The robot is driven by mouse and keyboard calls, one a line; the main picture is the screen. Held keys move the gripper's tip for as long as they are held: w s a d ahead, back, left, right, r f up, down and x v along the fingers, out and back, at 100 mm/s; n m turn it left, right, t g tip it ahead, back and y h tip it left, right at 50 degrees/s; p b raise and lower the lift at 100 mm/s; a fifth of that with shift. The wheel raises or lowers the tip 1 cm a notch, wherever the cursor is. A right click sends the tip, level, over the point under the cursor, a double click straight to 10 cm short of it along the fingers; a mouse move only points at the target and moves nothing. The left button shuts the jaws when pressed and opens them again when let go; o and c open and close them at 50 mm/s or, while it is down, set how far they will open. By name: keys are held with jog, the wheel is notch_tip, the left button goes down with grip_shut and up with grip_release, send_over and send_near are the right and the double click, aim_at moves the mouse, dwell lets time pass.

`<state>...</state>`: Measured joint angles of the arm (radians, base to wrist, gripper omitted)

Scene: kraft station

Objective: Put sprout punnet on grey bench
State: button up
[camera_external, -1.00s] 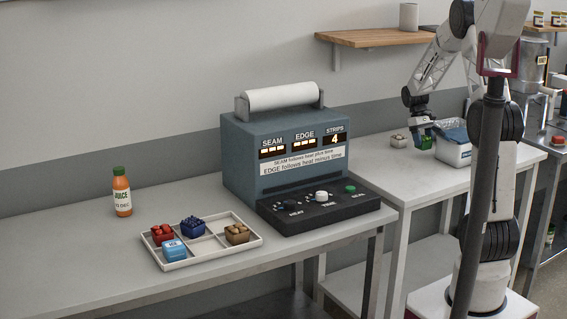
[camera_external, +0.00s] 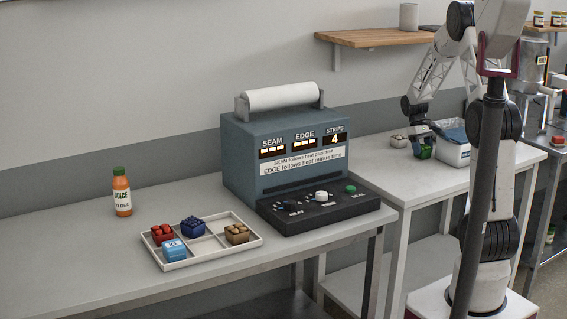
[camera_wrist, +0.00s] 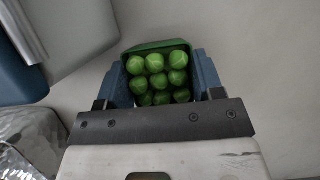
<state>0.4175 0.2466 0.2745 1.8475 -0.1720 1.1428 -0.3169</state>
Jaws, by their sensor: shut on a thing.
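The sprout punnet (camera_wrist: 157,75) is a green tub of round green sprouts, seen between the fingers in the wrist view. It also shows as a small green shape (camera_external: 425,152) in the external view. My gripper (camera_external: 420,144) is shut on it, with one blue finger on each side in the wrist view (camera_wrist: 167,88). The punnet is low over or on the right-hand light grey bench (camera_external: 376,163), beside the white bin; I cannot tell whether it touches the top. Another light grey bench (camera_external: 110,270) stands at left.
The white bin (camera_external: 455,155) with blue contents stands right of the punnet. On the left bench are the blue sealing machine (camera_external: 240,150), a divided tray (camera_external: 215,252) with several punnets, and a juice bottle (camera_external: 122,195).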

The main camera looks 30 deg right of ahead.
jog(key=shift+f, duration=0.1)
jog(key=o, duration=1)
jog(key=v, duration=1.2)
